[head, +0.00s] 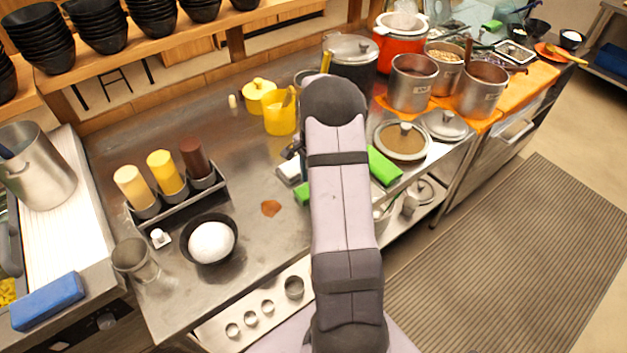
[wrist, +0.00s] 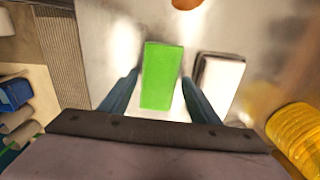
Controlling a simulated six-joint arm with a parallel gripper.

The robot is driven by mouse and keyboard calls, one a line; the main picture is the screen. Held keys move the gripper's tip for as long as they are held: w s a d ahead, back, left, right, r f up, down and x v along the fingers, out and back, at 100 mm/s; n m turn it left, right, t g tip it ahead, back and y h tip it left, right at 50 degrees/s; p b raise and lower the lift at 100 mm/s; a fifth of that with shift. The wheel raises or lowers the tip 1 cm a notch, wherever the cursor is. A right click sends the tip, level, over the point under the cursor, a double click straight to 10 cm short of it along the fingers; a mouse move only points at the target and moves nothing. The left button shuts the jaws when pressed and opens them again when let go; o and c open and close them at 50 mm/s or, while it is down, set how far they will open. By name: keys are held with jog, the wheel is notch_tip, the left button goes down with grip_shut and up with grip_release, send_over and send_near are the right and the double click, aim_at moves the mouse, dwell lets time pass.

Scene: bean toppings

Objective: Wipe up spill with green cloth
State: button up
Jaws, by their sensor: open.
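The green cloth (wrist: 161,75) lies on the steel counter in the wrist view, a flat folded rectangle. My gripper (wrist: 160,82) is open, with one finger on each side of the cloth in that view. I cannot tell whether the fingers touch it or how high they are. In the head view a green piece (head: 302,193) shows left of my arm and another green piece (head: 383,166) shows right of it. My arm hides what lies between them. The brown spill (head: 271,208) is on the counter left of my arm, and shows at the wrist view's top edge (wrist: 187,4).
A white-topped block (wrist: 220,80) lies beside the cloth. A yellow container (head: 280,113) stands behind. A black bowl (head: 208,239) with a white mound and a bottle rack (head: 178,200) stand left. Counter around the spill is clear.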

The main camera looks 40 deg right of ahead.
jog(key=shift+c, duration=0.7)
jog(key=c, duration=0.7)
jog(key=shift+o, duration=0.2)
jog(key=shift+r+p, duration=1.95)
jog(key=shift+r, duration=0.6)
